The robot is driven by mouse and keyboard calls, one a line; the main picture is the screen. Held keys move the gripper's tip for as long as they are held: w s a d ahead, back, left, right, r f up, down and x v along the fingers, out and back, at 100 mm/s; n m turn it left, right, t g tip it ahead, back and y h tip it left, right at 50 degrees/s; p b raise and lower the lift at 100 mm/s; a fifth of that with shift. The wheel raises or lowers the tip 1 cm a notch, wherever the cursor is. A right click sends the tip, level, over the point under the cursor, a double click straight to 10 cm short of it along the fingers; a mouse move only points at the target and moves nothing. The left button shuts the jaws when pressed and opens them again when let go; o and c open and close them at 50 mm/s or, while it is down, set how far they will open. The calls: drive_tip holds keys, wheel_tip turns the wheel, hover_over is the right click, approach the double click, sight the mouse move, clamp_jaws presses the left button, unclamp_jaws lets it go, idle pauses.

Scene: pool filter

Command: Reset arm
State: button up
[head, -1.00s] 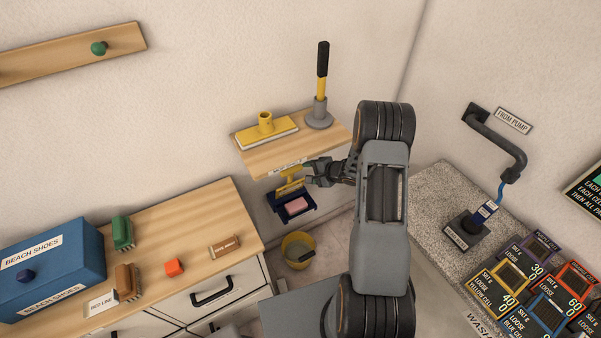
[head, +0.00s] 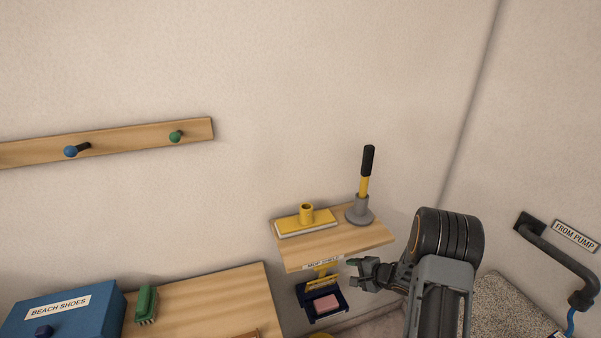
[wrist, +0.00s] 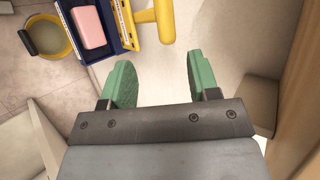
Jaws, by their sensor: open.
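My gripper (head: 360,275) is on the right of the head view, in front of the small wooden wall shelf and just right of the hanging blue tray. In the wrist view its two green fingers (wrist: 157,82) are spread apart with nothing between them. My arm reaches up from the lower right of the head view and bends at a dark joint.
The wooden shelf (head: 345,241) carries a yellow mop head (head: 305,220) and a black-and-yellow handle (head: 365,175) in a grey stand. Below hangs a blue tray (head: 307,301) with a pink block (head: 326,303). A yellow bucket (wrist: 47,37) stands below. A pipe (head: 560,268) is at right.

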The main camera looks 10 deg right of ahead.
drive_tip(key=s+d+f+n+g+h, duration=0.2)
drive_tip(key=s+d+f+n+h, duration=0.1)
drive_tip(key=d+n+h, duration=0.3)
drive_tip(key=s+d+r+n+g+h, duration=0.2)
drive_tip(key=s+d+r+g+h, duration=0.15)
drive_tip(key=s+r, duration=0.3)
drive_tip(key=s+a+r+n+y, duration=0.1)
drive_tip(key=s+a+r+n, duration=0.1)
drive_tip(key=s+a+r, duration=0.4)
drive_tip(key=s+a+r+n+y, duration=0.1)
drive_tip(key=s+a+r+n, duration=0.2)
drive_tip(key=s+a+r, duration=0.4)
drive_tip(key=a+r+t, duration=0.1)
drive_tip(key=a+r, duration=0.5)
drive_tip(key=r, duration=0.2)
drive_tip(key=shift+s, duration=0.2)
